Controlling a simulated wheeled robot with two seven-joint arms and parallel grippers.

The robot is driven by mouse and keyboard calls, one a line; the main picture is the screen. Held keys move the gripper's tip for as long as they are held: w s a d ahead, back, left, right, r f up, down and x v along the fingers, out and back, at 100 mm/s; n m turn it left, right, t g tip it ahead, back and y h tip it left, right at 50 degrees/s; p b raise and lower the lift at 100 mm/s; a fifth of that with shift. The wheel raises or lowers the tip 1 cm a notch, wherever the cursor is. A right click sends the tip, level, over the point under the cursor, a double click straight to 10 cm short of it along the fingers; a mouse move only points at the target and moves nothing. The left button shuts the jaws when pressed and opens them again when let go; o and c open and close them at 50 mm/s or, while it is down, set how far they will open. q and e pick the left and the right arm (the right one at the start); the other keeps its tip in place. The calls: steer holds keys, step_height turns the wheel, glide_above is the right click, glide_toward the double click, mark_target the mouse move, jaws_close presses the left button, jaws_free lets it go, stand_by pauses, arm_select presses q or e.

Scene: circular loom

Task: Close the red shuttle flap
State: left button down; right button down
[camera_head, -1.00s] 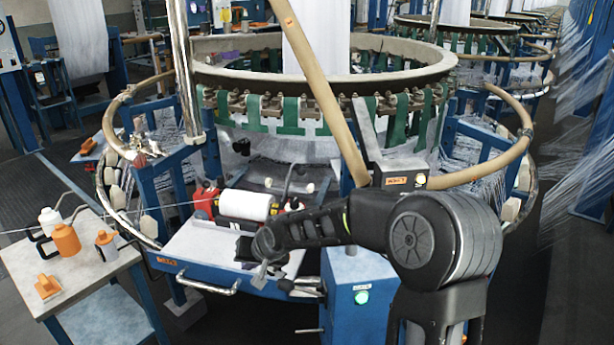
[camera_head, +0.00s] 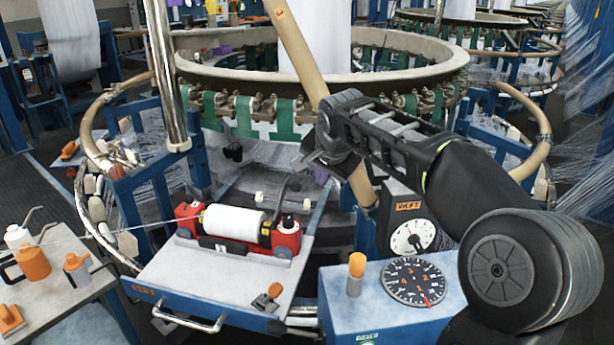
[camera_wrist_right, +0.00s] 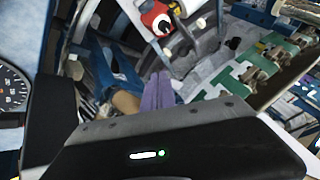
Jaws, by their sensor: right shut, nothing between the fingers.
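The red shuttle (camera_head: 286,238) sits on the pale tray of the loom, left of centre in the head view. It carries a white spool (camera_head: 232,222) between its red ends, and a dark bar runs along its front. I cannot make out clearly which part is the flap or how far it stands open. Part of the red shuttle (camera_wrist_right: 155,20) shows at the top of the right wrist view. My right gripper (camera_head: 321,172) is shut and empty, above and to the right of the shuttle, apart from it. Its purple fingers (camera_wrist_right: 157,92) show in the wrist view. My left gripper is not in view.
A blue control box (camera_head: 350,300) with a dial and orange knob stands right of the tray (camera_head: 190,270). A slanted tan pole (camera_head: 300,55) rises behind my right gripper. A side table (camera_head: 60,275) with bottles is at the left. The loom ring (camera_head: 410,75) is behind.

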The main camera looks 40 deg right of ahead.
steer(key=w+d+f+p, duration=0.2)
steer(key=w+f, duration=0.6)
steer(key=w, duration=0.1)
steer(key=shift+f, duration=0.15)
stand_by(0.5)
steer(key=shift+w+a, duration=0.1)
steer(key=shift+w, duration=0.05)
